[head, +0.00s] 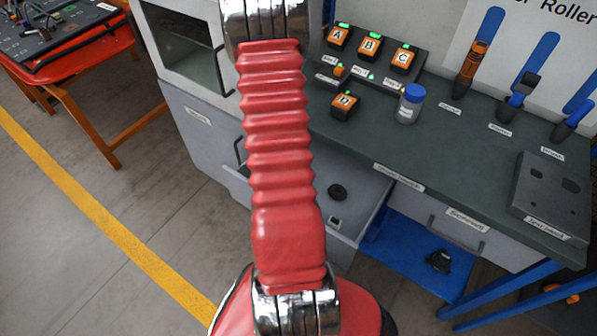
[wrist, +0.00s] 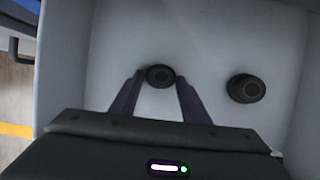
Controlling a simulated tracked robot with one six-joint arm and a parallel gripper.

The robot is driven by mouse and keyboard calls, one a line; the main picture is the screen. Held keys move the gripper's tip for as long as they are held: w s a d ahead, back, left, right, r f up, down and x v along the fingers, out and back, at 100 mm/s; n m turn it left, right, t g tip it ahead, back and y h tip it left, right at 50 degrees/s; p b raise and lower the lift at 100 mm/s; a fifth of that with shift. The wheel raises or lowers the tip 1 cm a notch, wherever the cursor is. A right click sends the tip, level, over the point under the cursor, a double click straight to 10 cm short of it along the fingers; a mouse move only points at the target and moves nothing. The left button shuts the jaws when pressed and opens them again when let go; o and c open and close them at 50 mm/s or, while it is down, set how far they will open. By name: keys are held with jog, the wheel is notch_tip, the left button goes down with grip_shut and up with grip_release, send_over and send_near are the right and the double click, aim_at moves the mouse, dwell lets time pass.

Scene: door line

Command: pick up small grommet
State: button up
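The small grommet (wrist: 160,76), a dark round ring, lies on the pale drawer floor in the wrist view. My gripper (wrist: 160,80) is open, its two dark fingers apart, with the tips appearing on either side of the small grommet. I cannot tell how far above the floor the tips are or whether they touch it. A larger dark grommet (wrist: 246,88) lies to the right, outside the fingers. In the head view one dark round grommet (head: 337,192) shows in the open drawer; my red arm hides my gripper and part of the drawer.
The open drawer (head: 372,205) has pale walls around the grommets. A small pale-and-dark item (head: 334,222) shows near its front. The green worktop (head: 455,165) above holds orange blocks, a blue-capped jar (head: 410,103) and tools. A blue shelf (head: 405,250) lies at lower right.

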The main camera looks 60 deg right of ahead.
jog(key=c, duration=0.6)
jog(key=shift+r, duration=0.15)
notch_tip(320, 180, up, 10)
dwell(0.9)
dwell(0.4)
